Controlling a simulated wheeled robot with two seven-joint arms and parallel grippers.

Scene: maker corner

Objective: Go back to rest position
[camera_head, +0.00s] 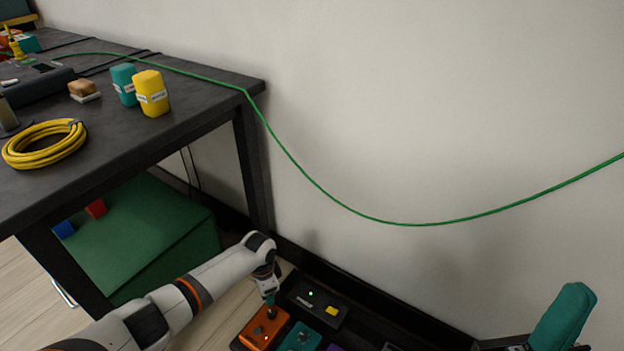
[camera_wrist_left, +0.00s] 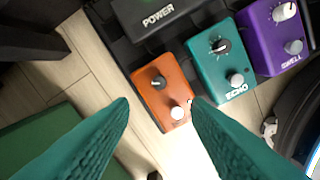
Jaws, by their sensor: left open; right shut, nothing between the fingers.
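My left arm reaches in from the left in the head view, and its gripper (camera_head: 270,298) is over the orange pedal (camera_head: 262,330) on the floor-level board. In the left wrist view, the left gripper (camera_wrist_left: 160,103) has its teal fingers spread apart with nothing between them. The orange pedal (camera_wrist_left: 155,88) lies beyond the fingertips; I cannot tell whether a finger touches it. My right gripper (camera_head: 572,296) is at the lower right of the head view, its teal fingers together and empty, pointing up near the wall.
A teal ECHO pedal (camera_wrist_left: 220,65), a purple SWELL pedal (camera_wrist_left: 272,35) and a black POWER box (camera_wrist_left: 150,15) surround the orange one. A dark table (camera_head: 190,105) with a yellow cable coil (camera_head: 45,158) stands left. A green cable (camera_head: 385,221) hangs along the wall.

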